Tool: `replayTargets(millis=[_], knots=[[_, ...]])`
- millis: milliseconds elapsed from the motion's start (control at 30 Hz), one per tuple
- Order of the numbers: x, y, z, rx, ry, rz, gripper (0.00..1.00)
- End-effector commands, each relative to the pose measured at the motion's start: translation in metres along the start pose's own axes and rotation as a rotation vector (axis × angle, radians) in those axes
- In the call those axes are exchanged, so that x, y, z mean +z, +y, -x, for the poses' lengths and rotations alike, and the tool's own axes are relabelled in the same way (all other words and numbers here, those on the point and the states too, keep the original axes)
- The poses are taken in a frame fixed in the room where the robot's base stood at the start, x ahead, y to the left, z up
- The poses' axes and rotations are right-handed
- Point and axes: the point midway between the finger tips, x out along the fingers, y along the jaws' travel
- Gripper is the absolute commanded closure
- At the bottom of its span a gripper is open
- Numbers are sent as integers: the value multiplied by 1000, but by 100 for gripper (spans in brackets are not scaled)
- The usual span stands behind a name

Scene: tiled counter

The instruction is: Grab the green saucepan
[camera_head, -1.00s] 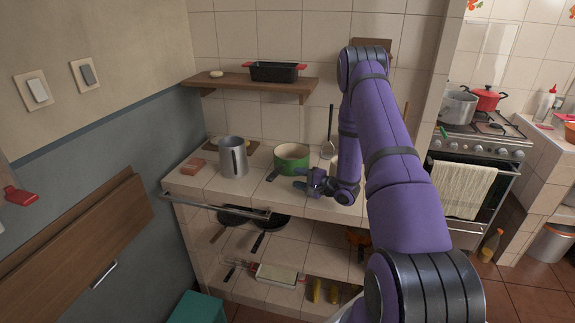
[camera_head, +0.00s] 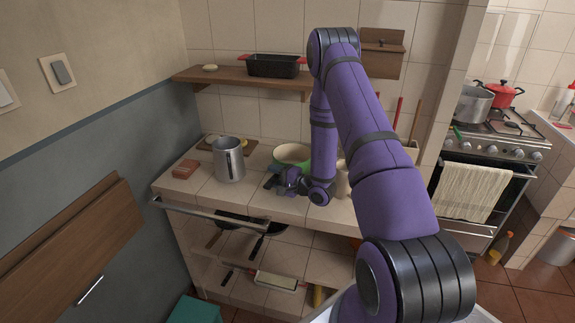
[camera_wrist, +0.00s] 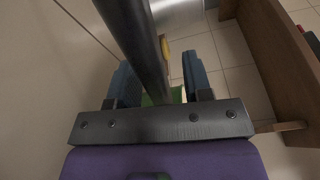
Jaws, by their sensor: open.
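The green saucepan (camera_head: 291,153) stands on the tiled counter, its pale inside showing and its right side hidden by my arm. Its dark handle (camera_head: 270,181) points toward the front left. My gripper (camera_head: 283,188) is open at the front of the saucepan, close to the handle. In the wrist view my gripper (camera_wrist: 163,82) shows two blue fingers apart. A dark round bar runs across the view between them; I cannot tell how deep it sits between the fingers. A small patch of green (camera_wrist: 174,95) shows behind it.
A grey metal jug (camera_head: 229,160) stands left of the saucepan, with a sponge-like brick (camera_head: 185,169) beyond it. A beige container (camera_head: 343,180) stands right of my wrist. A metal rail (camera_head: 210,216) runs along the counter front. A wooden shelf (camera_head: 225,76) hangs above.

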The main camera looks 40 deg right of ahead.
Motion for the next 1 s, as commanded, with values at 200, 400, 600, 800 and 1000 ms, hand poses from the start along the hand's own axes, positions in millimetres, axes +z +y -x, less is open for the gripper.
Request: replayTargets(millis=[200, 400, 600, 800, 1000], knots=[[0, 0, 0, 0, 0, 0, 59], [0, 0, 0, 0, 0, 0, 100], [0, 0, 0, -1, 0, 1, 100], [0, -3, 0, -1, 0, 1, 100], [2, -17, 0, -2, 0, 2, 100]])
